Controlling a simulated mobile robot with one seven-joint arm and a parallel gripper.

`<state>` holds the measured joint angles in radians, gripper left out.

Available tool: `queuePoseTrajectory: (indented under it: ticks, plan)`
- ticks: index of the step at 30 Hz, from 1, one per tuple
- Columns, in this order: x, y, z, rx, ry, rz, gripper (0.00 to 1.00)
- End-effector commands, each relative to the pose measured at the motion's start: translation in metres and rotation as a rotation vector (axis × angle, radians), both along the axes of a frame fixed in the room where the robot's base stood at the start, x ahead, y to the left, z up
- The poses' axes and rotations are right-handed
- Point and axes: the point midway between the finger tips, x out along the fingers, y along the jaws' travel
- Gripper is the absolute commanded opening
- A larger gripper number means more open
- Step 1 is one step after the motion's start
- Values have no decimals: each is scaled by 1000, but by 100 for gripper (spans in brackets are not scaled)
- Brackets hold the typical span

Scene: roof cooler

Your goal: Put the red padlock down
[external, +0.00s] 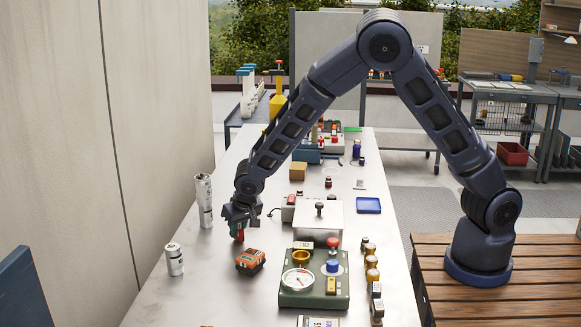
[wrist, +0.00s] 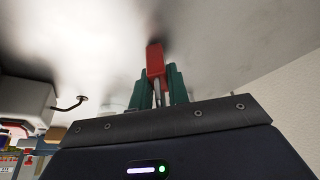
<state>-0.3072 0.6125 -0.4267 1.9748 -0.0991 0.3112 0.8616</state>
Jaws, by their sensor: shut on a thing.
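The red padlock (wrist: 155,60) sits between the green fingers of my gripper (wrist: 153,85) in the wrist view, with its red body beyond the fingertips and its pale shackle between them. In the external view my gripper (external: 238,222) points down over the left part of the pale table (external: 205,290). The padlock (external: 238,235) shows there as a small red patch under the gripper, close to the tabletop. I cannot tell whether it touches the table.
An orange and dark block (external: 250,261) lies just in front of the gripper. Silver cylinders stand to the left, one tall (external: 204,200) and one short (external: 174,259). A green gauge unit (external: 313,285) and a white box (external: 318,220) stand to the right. The table's front left is clear.

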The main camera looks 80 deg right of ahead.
Motion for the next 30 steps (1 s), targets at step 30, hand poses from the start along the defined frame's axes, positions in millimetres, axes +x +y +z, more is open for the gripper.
queuePoseTrajectory:
  ticks: [30]
  plan:
    - [-14, 16, 49, 1, -2, 2, 39]
